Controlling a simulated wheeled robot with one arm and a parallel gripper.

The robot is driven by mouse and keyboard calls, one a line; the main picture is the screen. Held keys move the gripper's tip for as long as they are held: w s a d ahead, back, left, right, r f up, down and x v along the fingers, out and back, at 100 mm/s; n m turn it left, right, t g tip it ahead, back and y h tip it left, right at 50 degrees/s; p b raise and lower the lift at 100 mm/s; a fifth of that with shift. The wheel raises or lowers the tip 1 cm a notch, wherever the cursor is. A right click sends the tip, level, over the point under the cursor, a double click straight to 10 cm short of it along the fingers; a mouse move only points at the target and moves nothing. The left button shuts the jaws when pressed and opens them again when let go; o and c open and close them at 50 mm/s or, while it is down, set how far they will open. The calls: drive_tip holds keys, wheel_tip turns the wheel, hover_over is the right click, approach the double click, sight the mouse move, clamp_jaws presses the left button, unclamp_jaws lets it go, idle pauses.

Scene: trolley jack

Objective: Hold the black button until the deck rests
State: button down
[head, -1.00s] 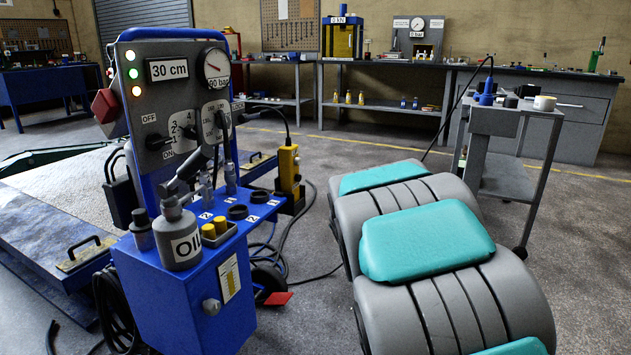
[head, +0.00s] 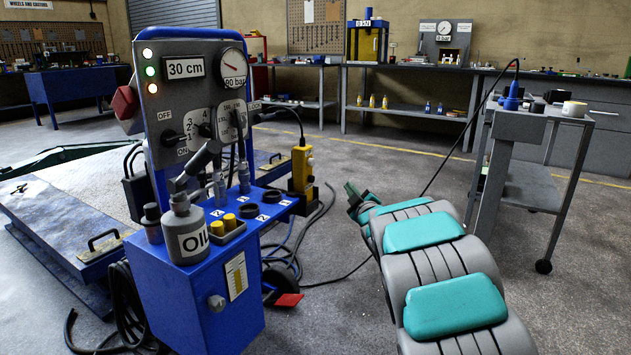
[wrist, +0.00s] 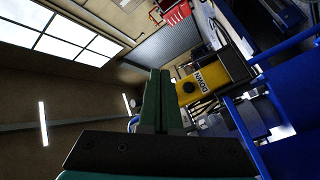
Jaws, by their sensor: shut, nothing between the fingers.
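The yellow control box (head: 301,170) hangs on the right side of the blue cabinet (head: 205,290). In the wrist view the yellow box (wrist: 211,76) reads DOWN and carries a black button (wrist: 188,87). My gripper (head: 350,188) is right of the box in the head view, apart from it. In the wrist view my gripper (wrist: 159,74) is shut and empty, its green fingertips just left of the box's button end. The deck (head: 70,205) is a grey plate at left; its height above the floor is hard to judge. The display (head: 185,68) reads 30 cm.
A grey oil can (head: 186,232) stands on the cabinet. Cables and hoses (head: 300,240) lie on the floor between cabinet and arm. A grey trolley (head: 530,180) stands at right.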

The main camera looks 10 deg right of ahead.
sight(312, 179)
drive_tip(key=shift+a, duration=0.15)
drive_tip(key=w+a+b, duration=0.3)
drive_tip(key=w+a, duration=0.2)
drive_tip(key=a, duration=0.2)
idle(0.3)
drive_tip(key=shift+w, duration=0.15)
idle(1.9)
drive_tip(key=shift+w+a+b, duration=0.2)
drive_tip(key=shift+a+b, duration=0.1)
drive_tip(key=shift+b, duration=0.15)
drive_tip(key=shift+w+a+b, duration=0.3)
drive_tip(key=shift+a, duration=0.15)
idle(2.1)
drive_tip(key=shift+d, duration=0.1)
idle(0.6)
drive_tip(key=shift+s+d+p, duration=0.3)
drive_tip(key=shift+s+d, duration=0.25)
drive_tip(key=shift+d, duration=0.15)
